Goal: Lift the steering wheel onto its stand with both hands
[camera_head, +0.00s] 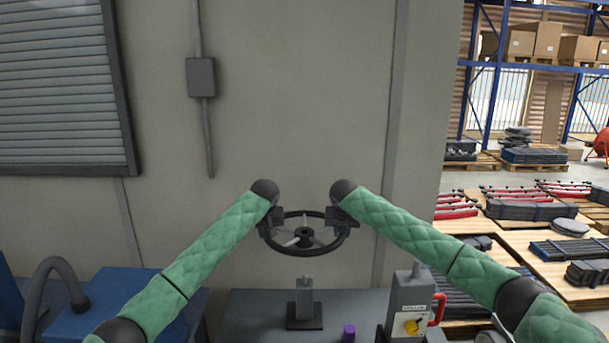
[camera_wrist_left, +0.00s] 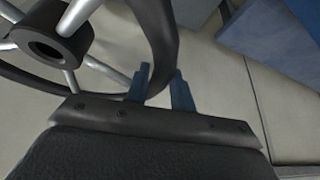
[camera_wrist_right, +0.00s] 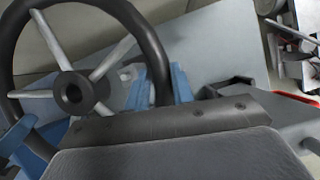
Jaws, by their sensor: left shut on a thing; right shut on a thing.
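The steering wheel (camera_head: 304,252) has a black rim, grey spokes and a dark hub. It hangs in the air above its stand (camera_head: 304,302), a grey post on a dark square base on the table. My left gripper (camera_head: 268,228) is shut on the left side of the rim. My right gripper (camera_head: 344,222) is shut on the right side. In the left wrist view the rim passes between the blue fingers (camera_wrist_left: 160,88). In the right wrist view the rim also lies between the fingers (camera_wrist_right: 160,88). The hub appears roughly over the post, with a gap between them.
The grey table (camera_head: 250,305) carries a purple cylinder (camera_head: 348,333) and a grey device with a red handle (camera_head: 411,305) right of the stand. A blue box (camera_head: 110,300) with a dark hose stands at the left. A plain wall rises behind.

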